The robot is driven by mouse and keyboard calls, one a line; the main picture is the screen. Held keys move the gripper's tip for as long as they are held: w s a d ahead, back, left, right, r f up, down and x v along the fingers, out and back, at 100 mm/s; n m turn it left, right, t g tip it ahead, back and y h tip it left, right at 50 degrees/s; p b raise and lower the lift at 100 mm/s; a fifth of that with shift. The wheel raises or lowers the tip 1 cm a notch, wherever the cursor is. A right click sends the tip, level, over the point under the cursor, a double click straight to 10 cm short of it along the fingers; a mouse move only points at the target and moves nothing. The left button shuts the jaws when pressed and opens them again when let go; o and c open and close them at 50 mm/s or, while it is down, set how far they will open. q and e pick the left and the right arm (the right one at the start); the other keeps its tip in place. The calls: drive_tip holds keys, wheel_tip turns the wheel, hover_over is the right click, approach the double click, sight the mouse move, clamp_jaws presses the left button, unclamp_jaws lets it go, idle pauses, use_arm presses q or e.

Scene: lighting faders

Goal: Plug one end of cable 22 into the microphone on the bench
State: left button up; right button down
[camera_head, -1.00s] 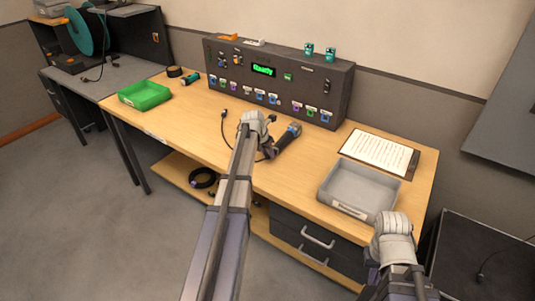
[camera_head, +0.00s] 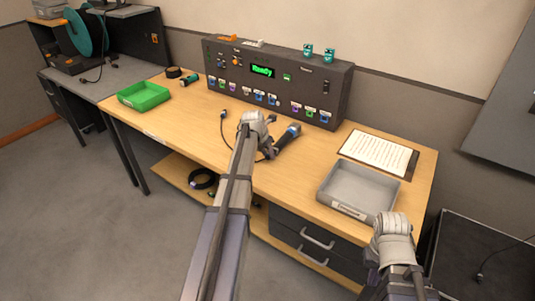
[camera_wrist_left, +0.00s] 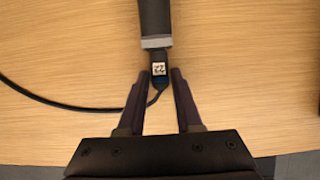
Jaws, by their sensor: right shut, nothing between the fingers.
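The microphone (camera_head: 287,138) lies on the bench in front of the panel. In the left wrist view its dark body (camera_wrist_left: 155,18) ends in a grey ring. A small plug labelled 22 (camera_wrist_left: 159,71) is lined up with that end and appears to meet it; how deep it sits cannot be seen. Its black cable (camera_wrist_left: 60,104) curves off to the left. My left gripper (camera_wrist_left: 161,77) has a fingertip on each side of the plug; whether they press on it is unclear. My right gripper (camera_head: 373,272) is shut and empty, low in front of the bench's right end.
A panel with a green display (camera_head: 263,71) stands at the back. A green tray (camera_head: 144,95) is on the left, a grey tray (camera_head: 357,190) and a sheet on a board (camera_head: 378,152) on the right. Another cable end (camera_head: 223,113) lies left of my left arm. A coiled cable (camera_head: 203,178) lies on the lower shelf.

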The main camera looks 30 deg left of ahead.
use_arm(q)
drive_tip(key=o, duration=0.5)
drive_tip(key=p+v, duration=0.7)
drive_tip(key=shift+s+r, duration=0.2)
drive_tip(key=shift+r, duration=0.2)
